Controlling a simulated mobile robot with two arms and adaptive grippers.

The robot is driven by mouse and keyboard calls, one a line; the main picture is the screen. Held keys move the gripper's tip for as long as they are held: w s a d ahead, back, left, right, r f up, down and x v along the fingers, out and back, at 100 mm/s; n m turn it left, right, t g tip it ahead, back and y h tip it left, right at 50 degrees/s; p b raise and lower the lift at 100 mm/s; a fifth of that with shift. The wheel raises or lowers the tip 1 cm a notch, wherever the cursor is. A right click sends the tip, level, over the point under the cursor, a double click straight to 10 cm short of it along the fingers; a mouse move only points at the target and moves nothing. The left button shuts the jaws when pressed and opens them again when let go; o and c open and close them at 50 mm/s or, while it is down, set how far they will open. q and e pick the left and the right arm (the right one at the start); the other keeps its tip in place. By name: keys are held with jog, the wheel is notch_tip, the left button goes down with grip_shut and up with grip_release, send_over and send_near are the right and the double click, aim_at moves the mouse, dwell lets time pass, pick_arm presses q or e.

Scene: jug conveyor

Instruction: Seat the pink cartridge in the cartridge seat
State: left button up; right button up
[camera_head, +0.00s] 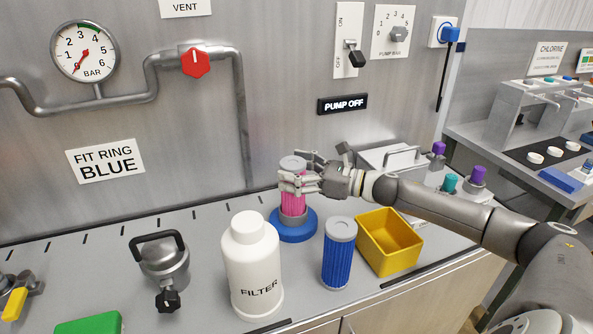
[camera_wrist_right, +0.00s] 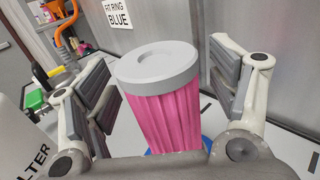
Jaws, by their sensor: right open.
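The pink cartridge (camera_head: 292,203) with a grey cap stands upright on a round blue base (camera_head: 293,231), which looks like the cartridge seat. Its lower end is at the base; I cannot tell how deep it sits. My right gripper (camera_head: 299,185) is at the cartridge's upper part, with its fingers around it. In the right wrist view the cartridge (camera_wrist_right: 165,110) stands between the two open fingers (camera_wrist_right: 170,95), with gaps visible on both sides. My left gripper is not in view.
A white filter bottle (camera_head: 252,270) and a blue cartridge (camera_head: 339,255) stand in front. A yellow bin (camera_head: 389,242) is at right. A grey lidded housing (camera_head: 162,261) is at left. The steel wall panel (camera_head: 200,130) rises close behind.

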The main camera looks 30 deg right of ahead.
aim_at(305, 173)
jog(key=shift+v, duration=2.45)
jog(key=v, duration=0.7)
jog(key=shift+s, duration=0.1)
